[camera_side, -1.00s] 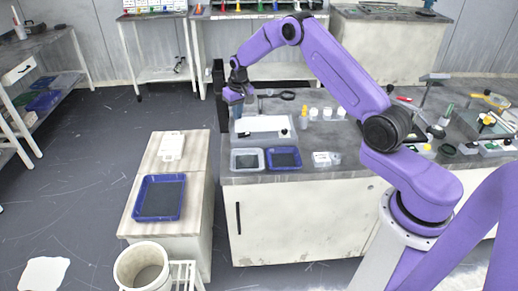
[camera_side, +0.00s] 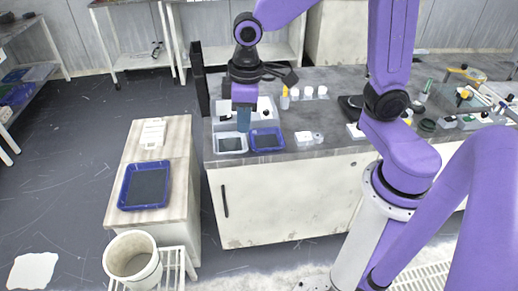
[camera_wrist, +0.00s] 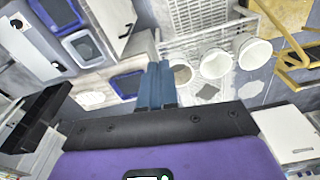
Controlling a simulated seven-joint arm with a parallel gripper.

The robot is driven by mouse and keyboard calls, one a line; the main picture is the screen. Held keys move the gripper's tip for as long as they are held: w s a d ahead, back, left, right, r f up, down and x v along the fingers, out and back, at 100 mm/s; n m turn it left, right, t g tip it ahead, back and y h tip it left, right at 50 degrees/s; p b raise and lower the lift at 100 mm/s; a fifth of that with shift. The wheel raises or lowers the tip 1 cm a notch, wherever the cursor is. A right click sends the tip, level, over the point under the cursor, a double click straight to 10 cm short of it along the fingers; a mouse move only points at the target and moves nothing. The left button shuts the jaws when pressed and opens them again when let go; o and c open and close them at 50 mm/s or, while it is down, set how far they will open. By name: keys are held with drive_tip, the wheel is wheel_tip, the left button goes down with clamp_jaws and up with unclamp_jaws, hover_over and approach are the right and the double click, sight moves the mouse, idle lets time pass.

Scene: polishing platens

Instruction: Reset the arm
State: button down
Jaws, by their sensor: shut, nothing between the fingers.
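My gripper (camera_side: 243,118) hangs above the left front of the grey-topped bench (camera_side: 345,140) in the side view, pointing down. Its blue fingers are together and hold nothing. In the wrist view my gripper (camera_wrist: 156,68) also shows its two blue fingers side by side. Below and around it in the side view are a white tray (camera_side: 222,145) and a blue tray (camera_side: 279,139). The gripper partly hides the white board behind them.
A low side bench (camera_side: 178,180) at left carries a blue tray (camera_side: 145,204) and a white board (camera_side: 152,133). A white bucket (camera_side: 133,278) stands in front. Small bottles (camera_side: 284,98) line the main bench. A dark upright panel (camera_side: 200,80) stands at its left end.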

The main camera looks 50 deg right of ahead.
drive_tip(key=s+d+n, duration=0.2)
drive_tip(key=s, duration=0.6)
drive_tip(key=s+d+n, duration=0.3)
drive_tip(key=s, duration=0.6)
drive_tip(key=shift+s+d+r, duration=0.2)
drive_tip(key=shift+s+d, duration=0.1)
drive_tip(key=shift+d, duration=0.05)
